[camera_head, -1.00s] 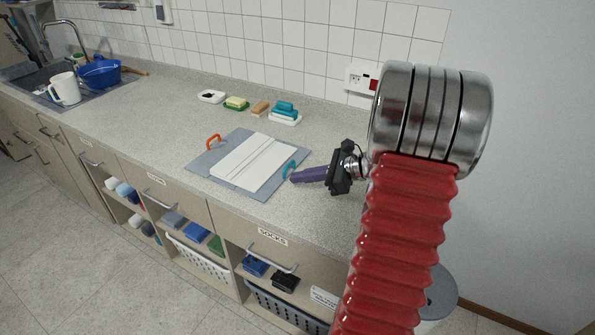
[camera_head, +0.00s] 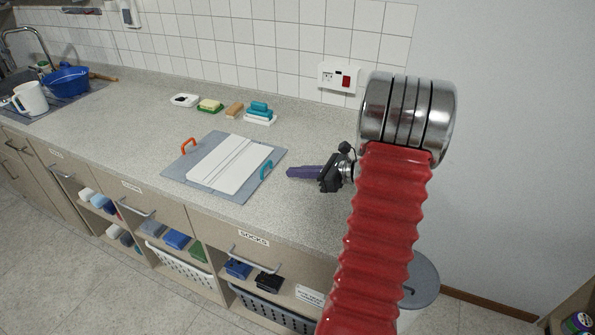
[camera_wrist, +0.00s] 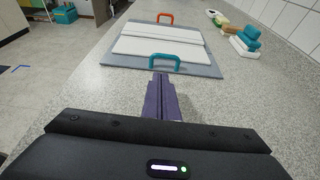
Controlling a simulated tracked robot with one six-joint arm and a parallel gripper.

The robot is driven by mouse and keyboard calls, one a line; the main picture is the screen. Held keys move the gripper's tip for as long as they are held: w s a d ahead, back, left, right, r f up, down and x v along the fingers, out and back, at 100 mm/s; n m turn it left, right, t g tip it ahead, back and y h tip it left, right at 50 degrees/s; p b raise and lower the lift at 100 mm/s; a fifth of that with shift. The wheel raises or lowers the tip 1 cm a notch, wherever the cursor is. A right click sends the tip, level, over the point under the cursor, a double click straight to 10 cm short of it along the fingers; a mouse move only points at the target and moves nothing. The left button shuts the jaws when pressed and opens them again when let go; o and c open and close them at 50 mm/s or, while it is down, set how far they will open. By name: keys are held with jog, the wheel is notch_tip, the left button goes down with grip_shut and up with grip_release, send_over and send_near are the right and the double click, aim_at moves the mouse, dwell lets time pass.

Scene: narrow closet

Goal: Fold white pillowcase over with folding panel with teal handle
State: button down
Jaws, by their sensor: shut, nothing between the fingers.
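The white pillowcase (camera_head: 231,162) lies flat on the grey folding board (camera_head: 182,178) on the counter. The board's right panel carries the teal handle (camera_head: 266,169), and an orange handle (camera_head: 188,146) stands on its left side. In the wrist view the teal handle (camera_wrist: 164,61) stands just beyond the fingertips, with the pillowcase (camera_wrist: 160,46) behind it. My gripper (camera_head: 290,172) has purple fingers, shut and empty, pointing left at the teal handle with a gap between. It also shows in the wrist view (camera_wrist: 160,78), low over the counter.
Soap dishes and sponges (camera_head: 260,113) stand along the wall behind the board. A sink with a white jug (camera_head: 30,98) and blue bowl (camera_head: 67,81) is at far left. Shelves with folded cloths and baskets (camera_head: 180,265) lie below the counter's front edge.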

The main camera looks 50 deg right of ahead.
aim_at(277, 180)
jog(key=x, duration=0.7)
jog(key=shift+w+a+f, duration=0.15)
jog(key=shift+w, duration=0.25)
jog(key=shift+r, duration=0.25)
